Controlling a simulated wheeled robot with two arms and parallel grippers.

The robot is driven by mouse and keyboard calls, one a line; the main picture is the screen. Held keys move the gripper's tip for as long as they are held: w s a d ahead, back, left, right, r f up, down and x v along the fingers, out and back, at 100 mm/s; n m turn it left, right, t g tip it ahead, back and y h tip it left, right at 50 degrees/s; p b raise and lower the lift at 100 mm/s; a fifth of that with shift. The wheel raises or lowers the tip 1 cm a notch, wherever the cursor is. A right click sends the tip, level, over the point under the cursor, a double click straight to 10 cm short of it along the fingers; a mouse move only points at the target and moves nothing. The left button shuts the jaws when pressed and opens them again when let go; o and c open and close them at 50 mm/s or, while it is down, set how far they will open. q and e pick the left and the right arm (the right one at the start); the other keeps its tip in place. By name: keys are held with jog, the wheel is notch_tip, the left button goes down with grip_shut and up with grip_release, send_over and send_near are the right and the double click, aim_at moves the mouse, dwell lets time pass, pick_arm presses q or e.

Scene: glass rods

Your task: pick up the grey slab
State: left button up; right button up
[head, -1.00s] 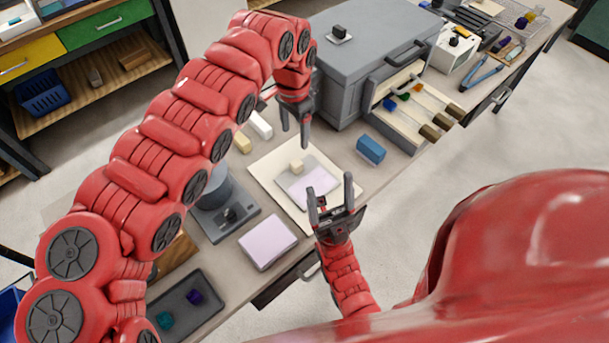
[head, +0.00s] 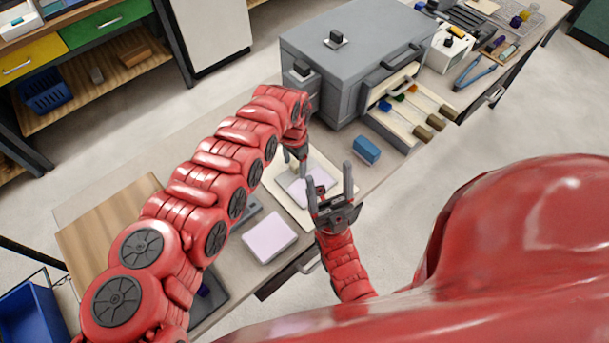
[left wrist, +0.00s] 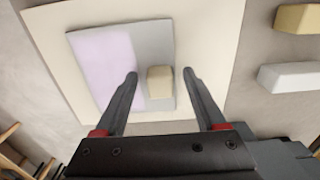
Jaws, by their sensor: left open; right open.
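The grey slab (left wrist: 152,42) lies flat on a cream board (left wrist: 205,22) in the left wrist view, with a lilac area (left wrist: 103,65) over its left part. In the head view the slab (head: 322,178) is partly hidden by my grippers. A small beige block (left wrist: 160,88) sits on the slab's grey part. My left gripper (head: 297,156) is open above the slab; in its wrist view its fingers (left wrist: 160,73) appear on either side of the block, and contact cannot be told. My right gripper (head: 331,180) is open and empty, fingers upward, by the board's near edge.
A lilac square (head: 270,237) lies nearer on the bench. A blue block (head: 367,149) lies right of the board. A grey cabinet (head: 345,60) with an open drawer of rods (head: 400,112) stands behind. Yellow (left wrist: 298,18) and white (left wrist: 290,77) blocks lie right in the wrist view.

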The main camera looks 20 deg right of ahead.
pick_arm(q)
grip_shut()
dwell(0.4)
jog(key=shift+r, duration=0.1)
dwell(0.3)
